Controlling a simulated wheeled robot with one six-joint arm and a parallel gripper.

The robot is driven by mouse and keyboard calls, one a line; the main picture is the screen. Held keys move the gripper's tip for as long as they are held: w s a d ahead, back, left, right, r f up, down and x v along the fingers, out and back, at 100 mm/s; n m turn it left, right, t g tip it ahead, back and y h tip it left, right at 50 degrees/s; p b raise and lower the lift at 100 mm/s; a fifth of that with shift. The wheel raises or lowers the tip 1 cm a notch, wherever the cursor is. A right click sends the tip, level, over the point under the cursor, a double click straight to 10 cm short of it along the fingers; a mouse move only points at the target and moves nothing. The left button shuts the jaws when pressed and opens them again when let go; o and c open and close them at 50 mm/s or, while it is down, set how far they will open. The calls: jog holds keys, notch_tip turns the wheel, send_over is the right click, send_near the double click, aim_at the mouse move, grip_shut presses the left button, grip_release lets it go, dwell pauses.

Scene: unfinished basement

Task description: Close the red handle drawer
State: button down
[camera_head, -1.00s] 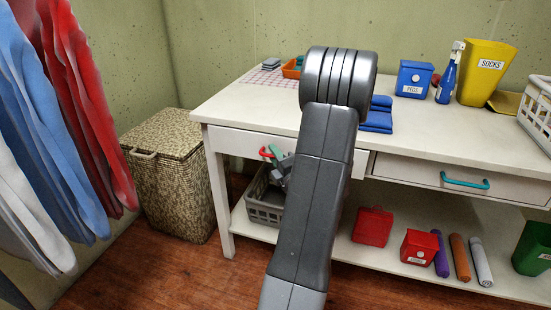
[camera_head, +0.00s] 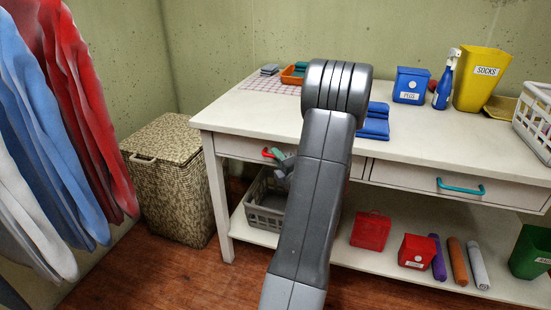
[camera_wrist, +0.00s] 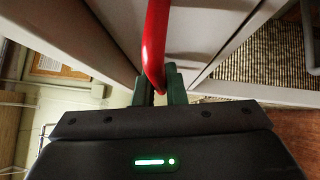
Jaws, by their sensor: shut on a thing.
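The red handle (camera_head: 269,153) is on the left drawer (camera_head: 232,147) under the white table's top. In the wrist view, the red handle (camera_wrist: 156,45) runs down between the two dark green fingertips of my gripper (camera_wrist: 160,88), which is shut on it. In the head view, my gripper (camera_head: 284,166) shows partly at the handle, beside my arm. My arm covers the right part of this drawer's front. The drawer front looks close to the table frame; I cannot tell whether a small gap is left.
A second drawer with a teal handle (camera_head: 460,187) is at the right. A grey basket (camera_head: 264,217) and red containers (camera_head: 371,231) stand on the lower shelf. A wicker hamper (camera_head: 168,185) stands left of the table (camera_head: 260,118). Clothes (camera_head: 60,130) hang at the far left.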

jog(key=shift+w+d+r, duration=0.1)
jog(key=shift+w, duration=0.05)
jog(key=c, duration=1.5)
grip_release()
jog(key=p+v, duration=0.2)
jog(key=v, duration=1.1)
jog(key=shift+s, duration=0.4)
jog(key=shift+w, duration=0.1)
jog(key=b+x, duration=0.2)
jog(key=x, duration=1.1)
jog(key=shift+w, duration=0.35)
jog(key=shift+s, duration=0.35)
